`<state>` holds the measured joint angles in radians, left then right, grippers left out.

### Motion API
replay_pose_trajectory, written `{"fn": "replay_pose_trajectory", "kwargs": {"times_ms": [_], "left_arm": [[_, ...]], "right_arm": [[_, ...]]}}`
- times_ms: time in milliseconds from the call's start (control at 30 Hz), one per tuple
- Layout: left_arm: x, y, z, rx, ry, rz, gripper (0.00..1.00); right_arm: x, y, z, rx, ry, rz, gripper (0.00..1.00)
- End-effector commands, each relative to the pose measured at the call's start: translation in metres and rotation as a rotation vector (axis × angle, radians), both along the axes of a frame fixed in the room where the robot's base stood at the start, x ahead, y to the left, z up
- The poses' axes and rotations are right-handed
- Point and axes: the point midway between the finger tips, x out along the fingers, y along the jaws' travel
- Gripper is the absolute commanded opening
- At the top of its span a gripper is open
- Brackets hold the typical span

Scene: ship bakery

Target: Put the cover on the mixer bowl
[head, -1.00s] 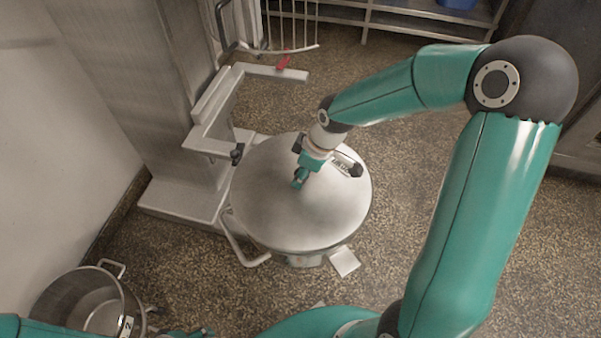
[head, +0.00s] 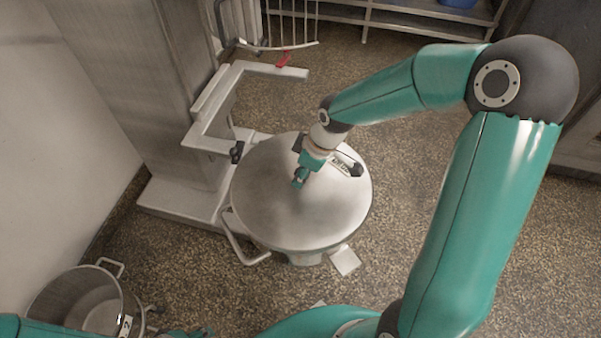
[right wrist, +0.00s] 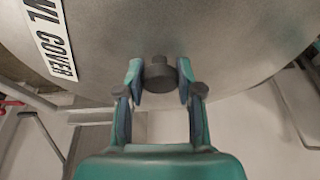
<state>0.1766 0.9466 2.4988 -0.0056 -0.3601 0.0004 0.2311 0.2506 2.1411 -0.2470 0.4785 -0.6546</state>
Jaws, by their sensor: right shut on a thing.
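The cover (head: 290,215) is a round, brushed-metal disc, lying about level in front of the mixer column. My right gripper (head: 300,178) is above it, shut on its small dark knob, which shows between the two fingers in the right wrist view (right wrist: 160,76). A white label (right wrist: 50,38), partly readable as "WL COVER", is on the cover. The mixer bowl is almost wholly hidden under the cover. I cannot tell whether the cover touches the rim. Part of my left arm shows at the bottom left edge; its fingertips are out of view.
The mixer column (head: 150,100) stands behind left, with a pale bracket (head: 215,115) beside the cover. An open metal pot (head: 75,285) stands at lower left. A shelf (head: 400,20) runs along the back. The speckled floor to the right is clear.

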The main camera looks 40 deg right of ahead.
Motion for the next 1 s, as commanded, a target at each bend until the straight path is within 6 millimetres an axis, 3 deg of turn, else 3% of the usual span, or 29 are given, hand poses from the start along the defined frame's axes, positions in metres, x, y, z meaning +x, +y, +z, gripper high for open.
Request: {"fn": "replay_pose_trajectory", "kwargs": {"times_ms": [1000], "left_arm": [[0.0,0.0,-0.01,0.0,0.0,0.0,0.56]], "right_arm": [[0.001,0.0,-0.011,0.0,-0.002,0.0,0.0]]}}
